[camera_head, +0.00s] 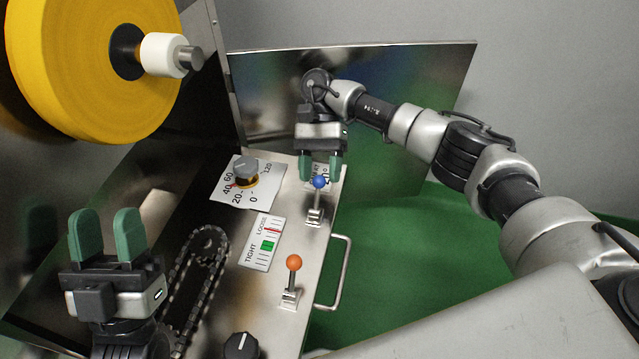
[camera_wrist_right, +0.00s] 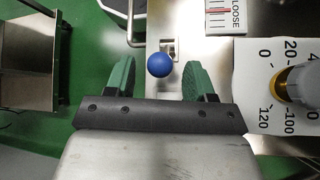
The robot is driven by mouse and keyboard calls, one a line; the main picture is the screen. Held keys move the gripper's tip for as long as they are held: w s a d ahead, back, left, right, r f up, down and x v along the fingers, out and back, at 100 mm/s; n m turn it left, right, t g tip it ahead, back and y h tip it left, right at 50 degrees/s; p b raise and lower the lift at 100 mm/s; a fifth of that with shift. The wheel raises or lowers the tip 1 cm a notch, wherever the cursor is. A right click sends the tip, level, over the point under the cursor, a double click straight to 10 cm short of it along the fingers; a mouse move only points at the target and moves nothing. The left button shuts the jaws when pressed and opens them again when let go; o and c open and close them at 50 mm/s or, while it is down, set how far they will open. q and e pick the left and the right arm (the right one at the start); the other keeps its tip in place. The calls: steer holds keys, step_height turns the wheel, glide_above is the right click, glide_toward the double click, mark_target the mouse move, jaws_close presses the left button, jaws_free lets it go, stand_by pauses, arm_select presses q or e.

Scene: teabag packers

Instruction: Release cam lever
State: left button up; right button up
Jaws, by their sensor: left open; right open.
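A lever with a blue ball knob (camera_head: 319,182) stands upright on the steel panel (camera_head: 262,290). My right gripper (camera_head: 320,170) is open right behind this knob in the head view. In the right wrist view the blue knob (camera_wrist_right: 160,65) lies between the two green fingers of the right gripper (camera_wrist_right: 160,80), apart from both. A second lever with an orange ball knob (camera_head: 294,262) stands nearer on the same panel. Which lever is the cam lever cannot be told from the labels. My left gripper (camera_head: 106,238) is open and empty at the lower left, fingers pointing up.
A dial with a grey knob (camera_head: 245,168), a TIGHT/LOOSE gauge (camera_head: 262,243) and a black knob (camera_head: 241,346) sit on the panel. A chain (camera_head: 200,270) runs left of it. A handle (camera_head: 340,270) sticks out at right. A yellow roll (camera_head: 75,70) hangs upper left.

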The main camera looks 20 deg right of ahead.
arm_select(q)
steer(key=shift+w+f+g+y, duration=0.5)
steer(key=shift+w+f+g, duration=0.35)
steer(key=shift+g, duration=0.15)
arm_select(e)
steer(key=shift+v, duration=1.9)
arm_select(q)
steer(key=shift+d+p, duration=0.1)
steer(key=shift+p, duration=0.25)
arm_select(e)
steer(key=shift+r, duration=0.1)
